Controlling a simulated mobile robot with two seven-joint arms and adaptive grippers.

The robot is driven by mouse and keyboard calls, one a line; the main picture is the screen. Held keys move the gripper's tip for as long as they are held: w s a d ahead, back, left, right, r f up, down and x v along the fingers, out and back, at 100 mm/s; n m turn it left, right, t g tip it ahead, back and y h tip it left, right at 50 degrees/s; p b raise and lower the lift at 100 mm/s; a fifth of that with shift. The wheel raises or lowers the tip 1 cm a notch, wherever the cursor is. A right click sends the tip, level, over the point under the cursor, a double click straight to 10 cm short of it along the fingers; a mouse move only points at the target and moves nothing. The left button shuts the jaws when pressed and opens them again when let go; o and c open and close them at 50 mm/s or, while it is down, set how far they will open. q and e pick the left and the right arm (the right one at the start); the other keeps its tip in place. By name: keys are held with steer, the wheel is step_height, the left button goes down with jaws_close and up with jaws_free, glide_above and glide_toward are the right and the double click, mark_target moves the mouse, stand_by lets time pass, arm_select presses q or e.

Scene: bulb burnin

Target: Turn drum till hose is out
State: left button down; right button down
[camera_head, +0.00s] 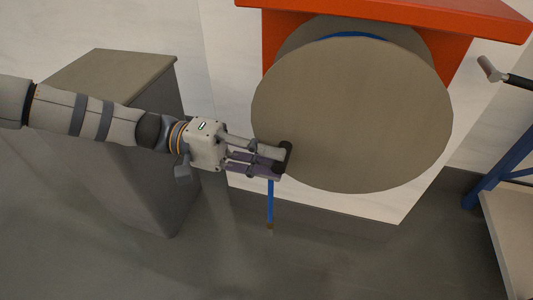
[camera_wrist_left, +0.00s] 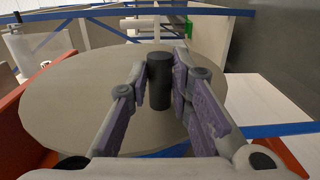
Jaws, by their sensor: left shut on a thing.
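The drum (camera_head: 355,115) is a large round grey-tan disc under an orange-red housing. A black handle (camera_head: 285,156) stands out from its lower left edge. My left gripper (camera_head: 278,162) is shut on this handle. In the left wrist view the dark upright handle (camera_wrist_left: 160,80) is between the two purple-padded fingers, with the drum face (camera_wrist_left: 70,110) behind it. The blue hose (camera_head: 270,203) hangs straight down below the drum's left side and ends in a brownish tip above the floor. A bit of blue hose also shows behind the disc's top edge. My right gripper is not in view.
The orange-red housing (camera_head: 400,10) overhangs the drum. A grey cabinet (camera_head: 150,85) stands at the left beneath my left arm. A blue-framed table (camera_head: 510,225) stands at the right edge, with a grey-and-black handled thing (camera_head: 490,69) above it. The floor below the drum is clear.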

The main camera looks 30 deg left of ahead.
mark_target(267, 115)
arm_select(q)
steer(key=shift+s+d+f, duration=0.1)
steer(key=shift+d+f, duration=0.05)
steer(key=shift+f, duration=0.4)
steer(key=c, duration=1.4)
jaws_free()
steer(key=shift+c, duration=0.2)
steer(key=shift+r, duration=0.1)
step_height(267, 115, up, 10)
steer(key=shift+r, duration=0.1)
